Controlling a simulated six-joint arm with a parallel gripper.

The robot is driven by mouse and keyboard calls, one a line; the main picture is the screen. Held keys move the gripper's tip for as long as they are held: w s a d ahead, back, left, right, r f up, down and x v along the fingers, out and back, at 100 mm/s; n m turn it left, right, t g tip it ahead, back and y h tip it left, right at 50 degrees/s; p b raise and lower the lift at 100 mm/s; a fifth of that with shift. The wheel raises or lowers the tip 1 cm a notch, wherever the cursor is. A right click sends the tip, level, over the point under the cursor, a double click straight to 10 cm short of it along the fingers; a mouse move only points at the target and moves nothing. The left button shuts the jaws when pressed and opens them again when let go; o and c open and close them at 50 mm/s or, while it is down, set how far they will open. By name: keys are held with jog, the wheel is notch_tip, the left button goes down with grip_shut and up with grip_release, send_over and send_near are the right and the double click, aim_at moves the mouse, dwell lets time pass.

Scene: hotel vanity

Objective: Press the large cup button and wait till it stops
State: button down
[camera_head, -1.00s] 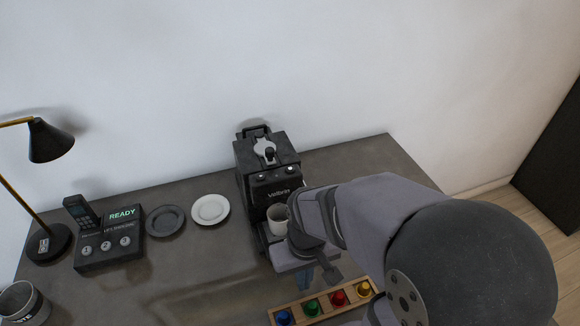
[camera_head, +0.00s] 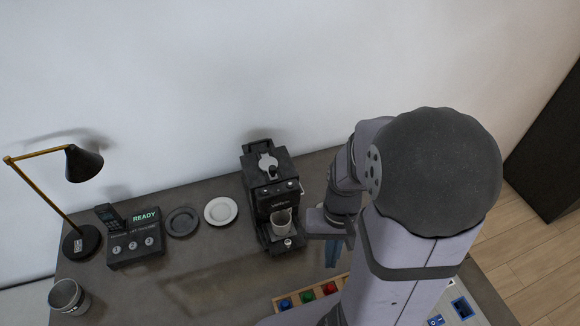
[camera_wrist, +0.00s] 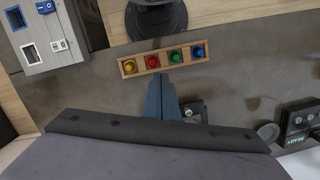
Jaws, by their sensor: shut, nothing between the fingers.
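The black coffee machine (camera_head: 257,178) stands against the wall side of the dark table. Small round controls sit on its upper front, one (camera_head: 290,185) at the right; I cannot read which is the large cup button. A light cup (camera_head: 281,222) stands under the outlet; its contents cannot be made out. My gripper (camera_head: 332,254) is to the right of the machine's front, apart from it, blue fingers pointing down. In the wrist view the fingers (camera_wrist: 161,98) are together and empty, with part of the machine (camera_wrist: 193,112) just beside them.
A wooden tray (camera_head: 279,304) holds coloured buttons, also seen in the wrist view (camera_wrist: 127,64). Left of the machine are a white plate (camera_head: 221,210), a dark plate (camera_head: 183,221), a phone console (camera_head: 136,245) reading READY, a lamp (camera_head: 85,165) and a metal cup (camera_head: 69,296).

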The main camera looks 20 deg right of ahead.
notch_tip(320, 180, up, 9)
jog(key=w+m+t+y+p, duration=0.1)
jog(key=w+m+y+p, duration=0.2)
jog(key=m+p, duration=0.45)
notch_tip(320, 180, up, 7)
jog(key=m+t+y+p, duration=0.2)
jog(key=m+t+p, duration=0.1)
jog(key=m+t, duration=0.4)
send_over(290, 185)
jog(key=d, duration=0.1)
jog(key=shift+s, duration=0.25)
jog(key=shift+f+b, duration=0.1)
jog(key=shift+b, duration=0.3)
notch_tip(290, 185, down, 7)
jog(key=b, duration=0.5)
jog(key=shift+f+b, duration=0.8)
jog(key=shift+b, duration=0.25)
